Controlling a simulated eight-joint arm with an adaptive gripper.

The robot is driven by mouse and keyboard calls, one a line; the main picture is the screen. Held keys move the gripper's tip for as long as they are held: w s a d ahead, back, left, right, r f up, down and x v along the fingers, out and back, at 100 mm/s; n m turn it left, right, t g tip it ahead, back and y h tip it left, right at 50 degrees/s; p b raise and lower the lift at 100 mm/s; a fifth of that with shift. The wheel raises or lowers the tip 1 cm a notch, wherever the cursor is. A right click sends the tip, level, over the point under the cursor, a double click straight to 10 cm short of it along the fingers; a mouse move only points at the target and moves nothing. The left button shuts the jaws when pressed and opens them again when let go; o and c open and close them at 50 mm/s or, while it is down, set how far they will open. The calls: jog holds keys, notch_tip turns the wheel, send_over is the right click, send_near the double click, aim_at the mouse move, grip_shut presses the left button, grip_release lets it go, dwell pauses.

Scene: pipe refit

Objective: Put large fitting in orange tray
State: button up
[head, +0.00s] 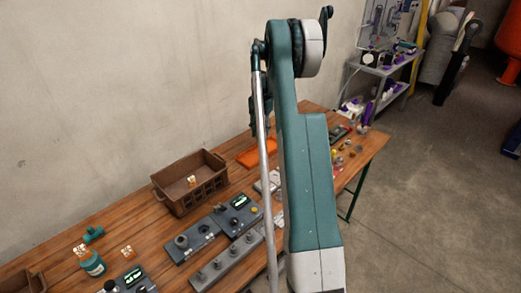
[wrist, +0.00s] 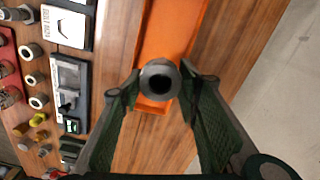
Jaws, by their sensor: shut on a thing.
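In the wrist view, my gripper (wrist: 161,86) is shut on a large grey round fitting (wrist: 149,81), its dark bore facing the camera. The orange tray (wrist: 180,28) lies beyond the fitting, which overlaps the tray's near end in the picture. I cannot tell how high the fitting is above the tray. In the head view, part of the orange tray (head: 257,153) shows on the wooden table, left of my arm. My arm hides the fitting there.
Several fittings (wrist: 38,101) and a grey device (wrist: 70,85) lie left of the tray in the wrist view. A brown crate (head: 190,182) stands left of the tray in the head view. Bare table (wrist: 225,45) shows right of the tray.

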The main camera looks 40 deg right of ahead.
aim_at(261, 141)
jog(key=shift+f, duration=2.9)
jog(key=shift+f+b, duration=0.35)
jog(key=shift+f, duration=1.5)
jog(key=shift+f, duration=0.2)
jog(key=o, duration=0.6)
jog(key=shift+r, duration=0.25)
notch_tip(261, 141, up, 12)
jog(key=shift+f+p, duration=0.1)
jog(key=shift+p, duration=0.35)
